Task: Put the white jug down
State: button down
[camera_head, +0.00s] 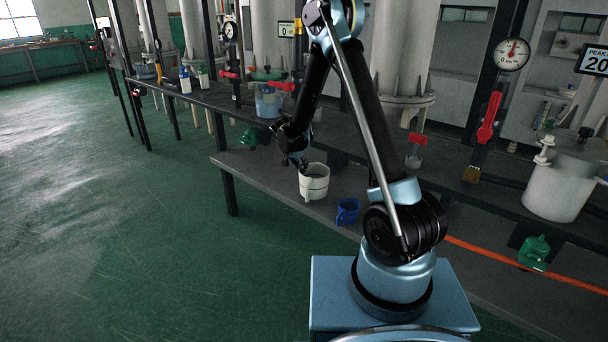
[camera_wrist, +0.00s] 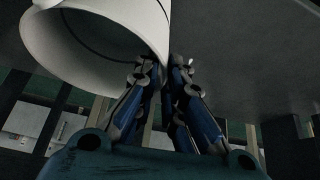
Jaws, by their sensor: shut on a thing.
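The white jug (camera_head: 313,186) is upright near the front edge of the lower shelf (camera_head: 255,172), left of a blue jug. I cannot tell whether its base touches the shelf. My gripper (camera_head: 303,164) reaches down to the jug's rim from the left and is shut on it. In the wrist view the jug (camera_wrist: 95,45) fills the upper left, with its round opening showing, and the blue-black fingers (camera_wrist: 167,70) close at its wall. The exact grip point is partly hidden by the fingers.
The small blue jug (camera_head: 347,211) stands close to the right on the lower shelf. The upper bench (camera_head: 215,97) runs above and behind, with a clear container (camera_head: 269,99) near its edge. A green valve (camera_head: 249,138) hangs under the bench. The shelf left of the jug is bare.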

jog(key=shift+w+d+f, duration=0.1)
jog(key=shift+w+f, duration=0.1)
jog(key=shift+f, duration=0.7)
jog(key=shift+w+d+f, duration=0.1)
jog(key=shift+w+f, duration=0.05)
jog(key=shift+f, duration=0.7)
jog(key=c, duration=1.7)
grip_release()
jog(key=shift+r, duration=0.1)
jog(key=v, duration=1.2)
jog(key=shift+d, duration=0.1)
